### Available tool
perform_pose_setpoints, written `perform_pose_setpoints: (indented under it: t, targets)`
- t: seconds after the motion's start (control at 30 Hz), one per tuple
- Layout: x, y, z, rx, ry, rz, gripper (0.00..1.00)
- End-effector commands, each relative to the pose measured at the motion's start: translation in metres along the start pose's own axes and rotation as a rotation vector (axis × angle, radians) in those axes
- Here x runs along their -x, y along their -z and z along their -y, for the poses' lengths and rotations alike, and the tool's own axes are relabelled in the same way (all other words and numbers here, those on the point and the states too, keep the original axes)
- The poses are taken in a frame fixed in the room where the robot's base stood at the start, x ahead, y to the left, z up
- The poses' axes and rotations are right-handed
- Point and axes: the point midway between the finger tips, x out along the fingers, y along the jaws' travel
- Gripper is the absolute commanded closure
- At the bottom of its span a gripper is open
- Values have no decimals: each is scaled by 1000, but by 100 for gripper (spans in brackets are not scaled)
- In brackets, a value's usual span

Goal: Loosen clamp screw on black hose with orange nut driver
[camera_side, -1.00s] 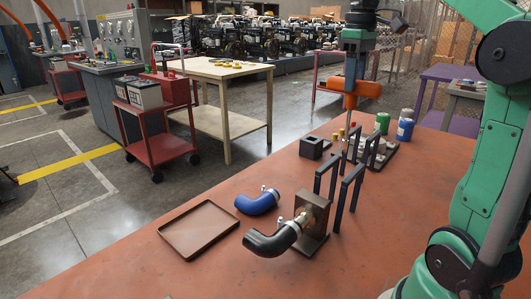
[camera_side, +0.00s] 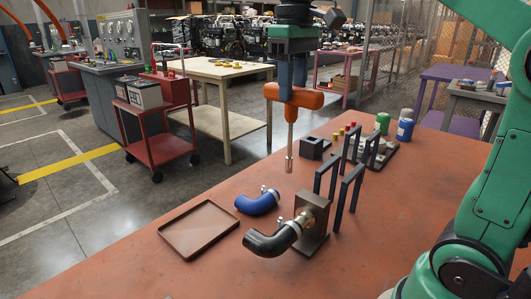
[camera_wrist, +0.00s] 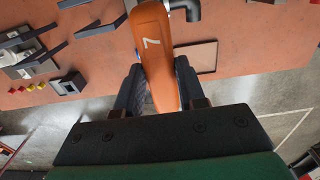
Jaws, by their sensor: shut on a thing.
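My gripper (camera_side: 291,90) is shut on the orange handle of the nut driver (camera_side: 290,120). The driver hangs upright, its metal shaft pointing down, in the air above the blue hose's side of the table. In the wrist view the orange handle (camera_wrist: 155,50), marked 7, sits between my fingers. The black hose (camera_side: 268,243) is fitted to a brown block (camera_side: 318,218) on the table. Its clamp (camera_side: 297,222), with a small screw, sits where hose meets block. The driver tip is above and apart from the clamp.
A blue hose (camera_side: 257,203) with its own clamp lies beside the black one. An empty brown tray (camera_side: 165,235) is at the left. Dark upright frames (camera_side: 341,190) stand right of the block. A small dark box (camera_side: 314,148) and cans (camera_side: 405,130) are farther back.

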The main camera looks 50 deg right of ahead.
Motion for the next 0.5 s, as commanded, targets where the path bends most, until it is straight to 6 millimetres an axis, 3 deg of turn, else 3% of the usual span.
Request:
perform_pose_setpoints:
  t: [0.13,0.5]
  targets:
    - [0,0,18,2,0,0,100]
    - [-22,0,19,-2,0,0,100]
